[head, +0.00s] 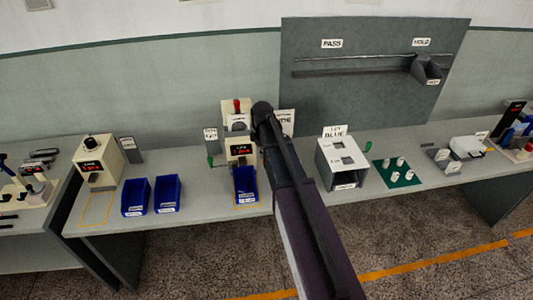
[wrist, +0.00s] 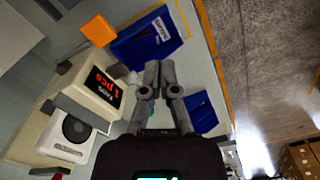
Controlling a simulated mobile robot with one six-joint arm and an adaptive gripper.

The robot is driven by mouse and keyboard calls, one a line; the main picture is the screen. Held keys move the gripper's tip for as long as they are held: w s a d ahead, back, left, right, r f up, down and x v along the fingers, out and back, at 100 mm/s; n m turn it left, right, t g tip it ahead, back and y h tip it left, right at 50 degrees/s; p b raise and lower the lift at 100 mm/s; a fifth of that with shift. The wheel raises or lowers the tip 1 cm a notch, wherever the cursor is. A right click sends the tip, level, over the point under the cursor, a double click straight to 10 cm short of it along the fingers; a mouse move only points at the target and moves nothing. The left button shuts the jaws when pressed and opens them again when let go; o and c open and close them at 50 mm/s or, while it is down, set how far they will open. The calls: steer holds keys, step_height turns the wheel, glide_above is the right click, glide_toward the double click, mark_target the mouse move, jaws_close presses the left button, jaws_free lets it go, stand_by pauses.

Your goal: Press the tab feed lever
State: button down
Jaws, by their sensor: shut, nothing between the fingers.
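The tab dispenser (head: 240,147), a cream box with a red readout and a roll on top, stands at the bench's middle. In the wrist view its display (wrist: 103,86) and white roll housing (wrist: 70,130) fill the left side. A green-handled lever (head: 210,159) sticks out at its left in the head view. An orange block (wrist: 97,30) shows at the upper left of the wrist view; I cannot tell whether it is a lever.
Blue bins (head: 135,196) stand to the left, and another (wrist: 200,113) shows right of my fingers in the wrist view. A white box (head: 342,160) and a green mat (head: 397,178) lie right of my arm. A grey panel (head: 370,95) rises behind.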

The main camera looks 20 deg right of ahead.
steer(key=w+d+r+n+p, duration=0.2)
steer(key=w+d+r+n, duration=0.1)
steer(key=w, duration=0.6)
steer(key=shift+d+r+n+p, duration=0.2)
steer(key=shift+d+n+p, duration=0.2)
steer(key=shift+d+n, duration=0.55)
steer(key=shift+a+f, duration=0.15)
steer(key=shift+a, duration=0.05)
step_height(320, 180, down, 14)
steer(key=b, duration=1.4)
steer(key=shift+s+a, duration=0.1)
